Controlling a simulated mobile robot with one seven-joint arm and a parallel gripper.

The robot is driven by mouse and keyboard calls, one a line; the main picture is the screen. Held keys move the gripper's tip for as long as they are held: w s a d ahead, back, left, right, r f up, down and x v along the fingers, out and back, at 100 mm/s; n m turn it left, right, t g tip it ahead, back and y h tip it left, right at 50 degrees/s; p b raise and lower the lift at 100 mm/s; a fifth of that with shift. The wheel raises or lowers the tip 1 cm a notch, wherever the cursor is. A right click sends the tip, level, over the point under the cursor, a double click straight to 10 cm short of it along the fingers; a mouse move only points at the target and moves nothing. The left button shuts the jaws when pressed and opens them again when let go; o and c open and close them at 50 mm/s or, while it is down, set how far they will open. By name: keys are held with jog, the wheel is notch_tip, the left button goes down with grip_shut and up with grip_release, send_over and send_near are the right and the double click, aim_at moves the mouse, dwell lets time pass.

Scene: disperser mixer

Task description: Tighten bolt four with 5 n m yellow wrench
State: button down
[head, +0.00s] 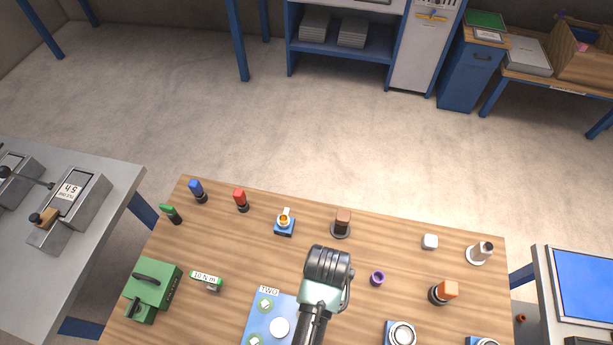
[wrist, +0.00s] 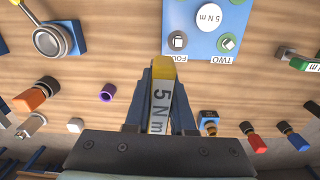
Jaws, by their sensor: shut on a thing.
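My gripper (wrist: 160,100) is shut on the yellow wrench (wrist: 161,70), whose white label reads "5 N m". The wrench points toward the blue plate (wrist: 203,14) in the wrist view. Another bolt (wrist: 227,42) sits by the "TWO" label. In the head view my arm covers the "FOUR" corner of the plate (head: 254,315), and the wrench is hidden.
A green-handled 10 N m wrench (head: 206,279) and a green box (head: 153,291) stand left of the plate. A purple ring (head: 377,278) and an orange-topped part (head: 444,291) stand to the right. Several small tools line the far edge of the wooden table (head: 300,199).

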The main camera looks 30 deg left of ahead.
jog(key=shift+n, duration=0.5)
jog(key=s+a, duration=0.1)
jog(key=s+a+f+p, duration=0.1)
jog(key=s, duration=0.1)
jog(key=shift+a, duration=0.35)
jog(key=shift+r+p, duration=0.15)
jog(key=shift+p, duration=0.2)
notch_tip(320, 180, down, 6)
jog(key=b, duration=0.4)
jog(key=shift+r, duration=0.1)
jog(key=shift+p, duration=0.5)
dwell(1.0)
jog(key=shift+f+b, duration=1)
jog(key=shift+f, duration=0.4)
jog(key=c, duration=0.7)
grip_release()
